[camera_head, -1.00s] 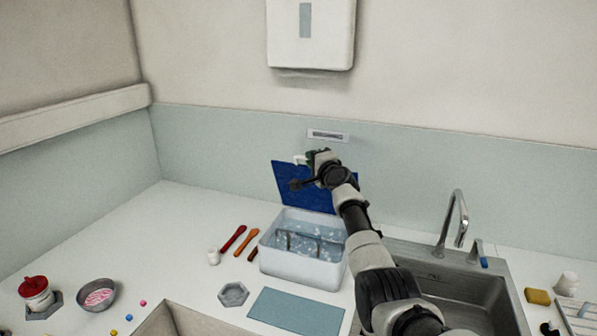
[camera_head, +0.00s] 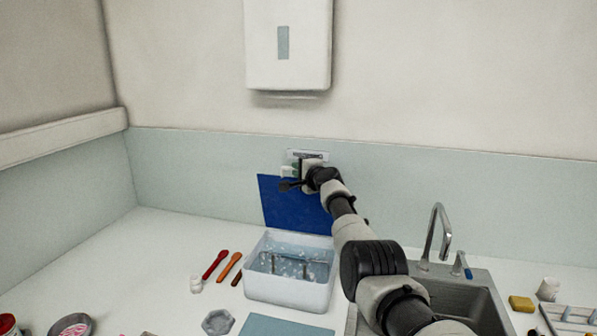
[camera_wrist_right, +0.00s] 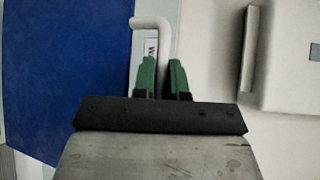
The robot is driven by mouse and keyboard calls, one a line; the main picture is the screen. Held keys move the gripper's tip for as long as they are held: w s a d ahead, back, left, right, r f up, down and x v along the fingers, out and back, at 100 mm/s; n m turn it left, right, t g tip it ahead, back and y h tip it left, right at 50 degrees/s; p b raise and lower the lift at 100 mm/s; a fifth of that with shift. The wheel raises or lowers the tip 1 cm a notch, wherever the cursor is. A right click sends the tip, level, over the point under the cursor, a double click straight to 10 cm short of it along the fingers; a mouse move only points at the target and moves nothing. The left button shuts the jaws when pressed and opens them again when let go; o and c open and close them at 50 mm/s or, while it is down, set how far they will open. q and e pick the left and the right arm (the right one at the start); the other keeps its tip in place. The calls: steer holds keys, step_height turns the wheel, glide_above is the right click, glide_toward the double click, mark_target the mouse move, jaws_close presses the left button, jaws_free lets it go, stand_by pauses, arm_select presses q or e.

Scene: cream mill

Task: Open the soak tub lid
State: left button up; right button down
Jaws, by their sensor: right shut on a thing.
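The soak tub (camera_head: 290,289) is a white box on the counter with water and a wire handle inside. Its blue lid (camera_head: 290,208) stands up at the tub's back edge, close to the wall; the lid also fills the left of the right wrist view (camera_wrist_right: 65,75). My right gripper (camera_head: 291,172) is at the lid's top edge. In the right wrist view its green fingertips (camera_wrist_right: 162,78) are shut on the white bent lid handle (camera_wrist_right: 150,24). My left gripper is not in view.
A sink (camera_head: 460,304) with a tap (camera_head: 437,232) lies right of the tub. Red and orange tools (camera_head: 228,267) lie to its left. A blue-grey mat (camera_head: 285,327) lies in front. A white dispenser (camera_head: 288,45) hangs on the wall above.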

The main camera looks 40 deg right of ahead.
steer(key=c, duration=1.4)
jaws_free()
steer(key=shift+c, duration=0.2)
steer(key=s+a+p, duration=0.1)
steer(key=s+p, duration=0.1)
steer(key=s, duration=0.8)
steer(key=shift+s+a+r, duration=0.3)
steer(key=shift+r, duration=0.1)
